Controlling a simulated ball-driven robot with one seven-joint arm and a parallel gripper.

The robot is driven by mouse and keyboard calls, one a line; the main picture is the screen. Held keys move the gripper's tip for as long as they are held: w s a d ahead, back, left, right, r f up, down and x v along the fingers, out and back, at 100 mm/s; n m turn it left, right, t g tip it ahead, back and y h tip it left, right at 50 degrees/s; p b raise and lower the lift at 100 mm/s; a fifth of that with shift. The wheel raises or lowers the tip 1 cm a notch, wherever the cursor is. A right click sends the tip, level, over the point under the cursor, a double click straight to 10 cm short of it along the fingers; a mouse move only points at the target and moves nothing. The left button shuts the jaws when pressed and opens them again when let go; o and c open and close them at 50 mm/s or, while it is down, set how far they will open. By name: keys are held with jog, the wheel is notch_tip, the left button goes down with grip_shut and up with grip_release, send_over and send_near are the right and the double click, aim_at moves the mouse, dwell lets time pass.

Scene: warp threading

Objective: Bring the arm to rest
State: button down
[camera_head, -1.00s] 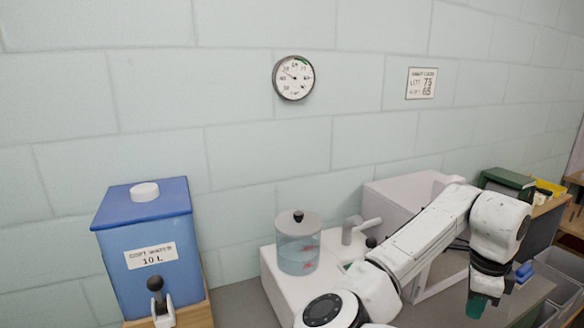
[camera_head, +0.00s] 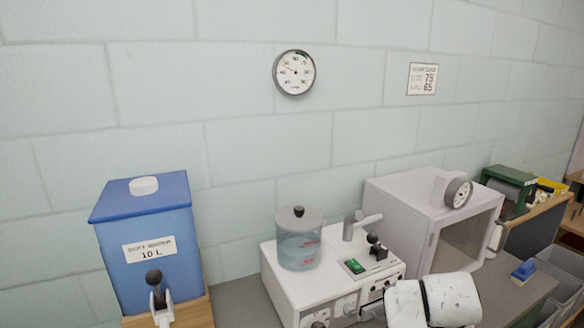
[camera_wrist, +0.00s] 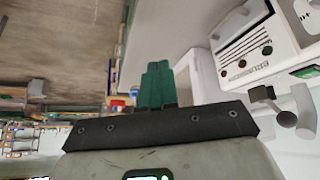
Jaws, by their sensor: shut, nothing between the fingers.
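My arm shows at the lower right of the head view as a white link in front of the white machine; my gripper is out of that view. In the wrist view my gripper (camera_wrist: 157,86) shows as green fingers close together, shut and empty, above a dark bracket. The fingers touch nothing that I can see.
A blue water tank (camera_head: 148,250) stands on the left. A white machine (camera_head: 345,268) with a lidded clear jar (camera_head: 298,240) is in the middle, and a white box with a dial (camera_head: 410,205) is behind my arm. A blue block (camera_head: 523,271) lies on the grey counter at right.

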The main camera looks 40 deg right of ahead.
jog(key=s+a+f+n+y, duration=0.3)
jog(key=a+f+n, duration=0.4)
jog(key=a, duration=0.6)
jog(key=s+a+f+n+y, duration=0.3)
jog(key=s+a+f+n, duration=0.3)
jog(key=a+f, duration=0.4)
jog(key=a+n+b, duration=0.1)
jog(key=a, duration=0.1)
jog(key=shift+a, duration=0.4)
